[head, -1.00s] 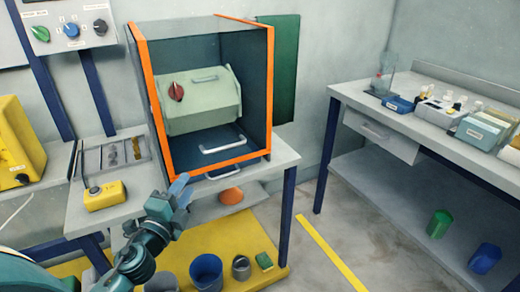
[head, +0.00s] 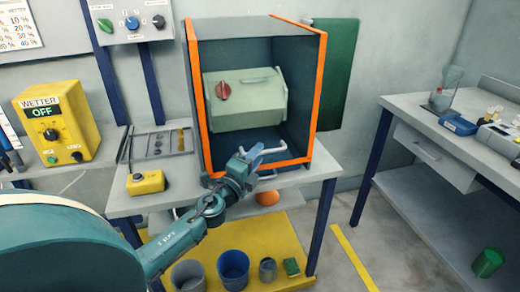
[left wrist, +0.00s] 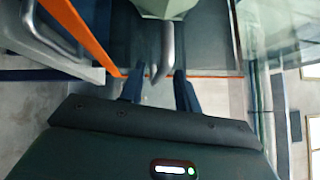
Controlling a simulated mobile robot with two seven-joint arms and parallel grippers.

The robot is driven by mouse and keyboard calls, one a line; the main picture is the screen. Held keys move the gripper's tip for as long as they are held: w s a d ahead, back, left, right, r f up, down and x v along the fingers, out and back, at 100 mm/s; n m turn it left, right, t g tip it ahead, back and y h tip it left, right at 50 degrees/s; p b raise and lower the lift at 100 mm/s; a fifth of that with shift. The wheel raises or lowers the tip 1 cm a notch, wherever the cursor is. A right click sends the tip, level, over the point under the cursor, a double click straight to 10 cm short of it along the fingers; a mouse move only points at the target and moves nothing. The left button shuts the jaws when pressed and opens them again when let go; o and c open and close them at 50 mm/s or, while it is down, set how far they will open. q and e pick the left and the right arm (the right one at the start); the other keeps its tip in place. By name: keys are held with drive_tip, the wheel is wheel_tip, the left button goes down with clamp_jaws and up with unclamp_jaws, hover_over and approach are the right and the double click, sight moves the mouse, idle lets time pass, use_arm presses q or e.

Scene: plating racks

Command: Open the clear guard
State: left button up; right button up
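The clear guard (head: 316,95) is the see-through front of a box with orange edges, and it looks shut. Its pale bar handle (head: 272,150) is low on the front; the bar (left wrist: 164,52) also shows in the left wrist view. My left gripper (head: 252,153) is at the handle's left part and hides some of it. In the left wrist view its two dark blue fingers (left wrist: 160,92) stand apart, with the end of the bar between them and gaps on both sides. Contact cannot be told. My right gripper is not in view.
Behind the guard is a pale green machine (head: 245,100) with a red knob. A small yellow box (head: 146,182) and a tray (head: 158,143) lie left on the bench. Several cups stand below on a yellow mat (head: 190,248). Another bench (head: 432,150) is at right, with floor between.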

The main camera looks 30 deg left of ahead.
use_arm(q)
drive_tip(key=shift+w+r, duration=0.1)
drive_tip(key=shift+w, duration=1)
drive_tip(key=shift+c, duration=0.5)
clamp_jaws()
